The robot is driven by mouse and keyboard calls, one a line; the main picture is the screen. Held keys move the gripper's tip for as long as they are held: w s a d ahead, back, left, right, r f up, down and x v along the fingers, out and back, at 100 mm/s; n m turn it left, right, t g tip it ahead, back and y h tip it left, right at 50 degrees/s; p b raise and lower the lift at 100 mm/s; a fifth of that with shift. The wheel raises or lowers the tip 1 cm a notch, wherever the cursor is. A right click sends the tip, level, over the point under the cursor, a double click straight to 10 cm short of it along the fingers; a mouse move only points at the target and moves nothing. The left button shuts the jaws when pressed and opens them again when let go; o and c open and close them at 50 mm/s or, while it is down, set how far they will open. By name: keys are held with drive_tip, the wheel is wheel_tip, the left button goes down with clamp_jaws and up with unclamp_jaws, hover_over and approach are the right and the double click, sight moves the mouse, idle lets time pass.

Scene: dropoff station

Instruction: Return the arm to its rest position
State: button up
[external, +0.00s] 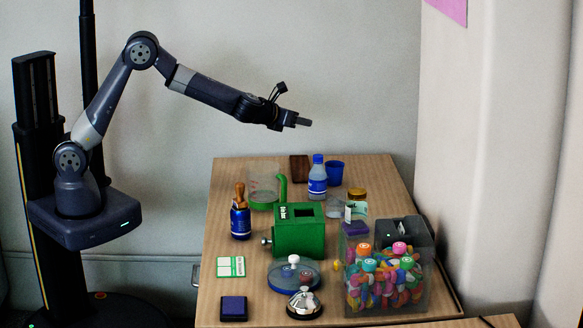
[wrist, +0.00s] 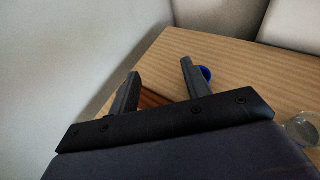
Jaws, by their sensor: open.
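My arm reaches out to the right from its column at the left of the external view, bent at the elbow and raised. My gripper (external: 304,122) hangs in the air above the back of the wooden table (external: 229,192), clear of everything on it. In the wrist view my gripper (wrist: 158,78) shows two dark fingers spread apart with nothing between them. The table top (wrist: 220,55) lies beyond and below the fingers.
On the table stand a green box (external: 299,236), a water bottle (external: 317,178), a blue cup (external: 334,172), a clear jug (external: 262,185), a blue bottle (external: 240,220) and a clear bin of colourful pieces (external: 385,285). Walls are behind and right. Air around the arm is free.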

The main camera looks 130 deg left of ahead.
drive_tip(key=s+d+b, duration=0.1)
drive_tip(key=s, duration=0.4)
wheel_tip(320, 180, down, 10)
drive_tip(key=d+b, duration=0.2)
drive_tip(key=shift+s+b, duration=0.3)
drive_tip(key=shift+s, duration=0.15)
idle(0.7)
